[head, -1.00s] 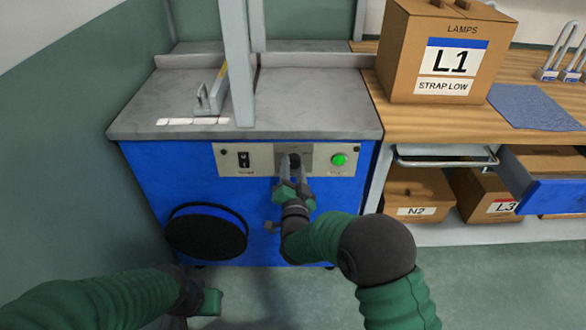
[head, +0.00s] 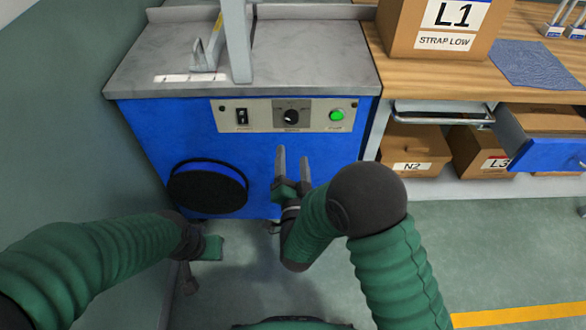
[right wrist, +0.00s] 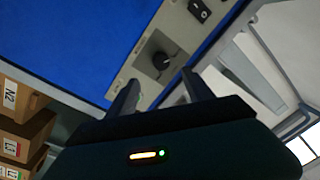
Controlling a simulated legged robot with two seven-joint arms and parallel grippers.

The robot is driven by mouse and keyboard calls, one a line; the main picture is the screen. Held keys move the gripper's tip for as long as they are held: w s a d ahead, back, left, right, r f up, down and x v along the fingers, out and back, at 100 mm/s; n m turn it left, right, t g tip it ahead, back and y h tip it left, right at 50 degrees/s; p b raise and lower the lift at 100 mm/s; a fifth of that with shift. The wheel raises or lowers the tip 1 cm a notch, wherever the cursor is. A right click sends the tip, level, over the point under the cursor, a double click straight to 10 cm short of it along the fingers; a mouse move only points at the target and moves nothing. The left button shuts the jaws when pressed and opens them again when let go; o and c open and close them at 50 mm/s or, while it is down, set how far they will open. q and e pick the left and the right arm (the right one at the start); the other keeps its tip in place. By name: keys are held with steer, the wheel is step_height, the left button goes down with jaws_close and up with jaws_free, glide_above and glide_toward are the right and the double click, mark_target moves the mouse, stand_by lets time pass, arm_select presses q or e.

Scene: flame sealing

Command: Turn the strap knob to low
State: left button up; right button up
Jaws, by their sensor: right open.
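The strap knob (head: 291,116) is a black dial in the middle of the pale control panel (head: 262,122) on the blue strapping machine. It also shows in the right wrist view (right wrist: 161,61), ahead of the fingers. Its pointer and scale marks are too small to read surely. My right gripper (head: 292,160) is open and empty, below the knob and apart from it.
A black rocker switch (head: 242,116) and a lit green button (head: 337,115) flank the knob. A black round disc (head: 207,187) is lower left. A carton marked L1, STRAP LOW (head: 440,40) stands on the wooden bench. An open blue drawer (head: 550,150) juts out at right.

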steer(key=s, duration=0.4)
steer(key=shift+s+f, duration=0.2)
steer(key=shift+s, duration=0.15)
steer(key=shift+d, duration=0.1)
steer(key=s+d+f+n+g, duration=0.1)
steer(key=d+f+n+g, duration=0.4)
steer(key=d+g, duration=0.35)
steer(key=s+d+n+g, duration=0.3)
steer(key=s+d+g, duration=0.65)
steer(key=s, duration=0.75)
step_height(320, 180, up, 26)
steer(key=d+t+p, duration=0.1)
steer(key=t+p, duration=0.1)
steer(key=p, duration=2.5)
steer(key=shift+w+d+f+h, duration=0.15)
steer(key=shift+w+f+h, duration=0.1)
steer(key=shift+w+h, duration=0.1)
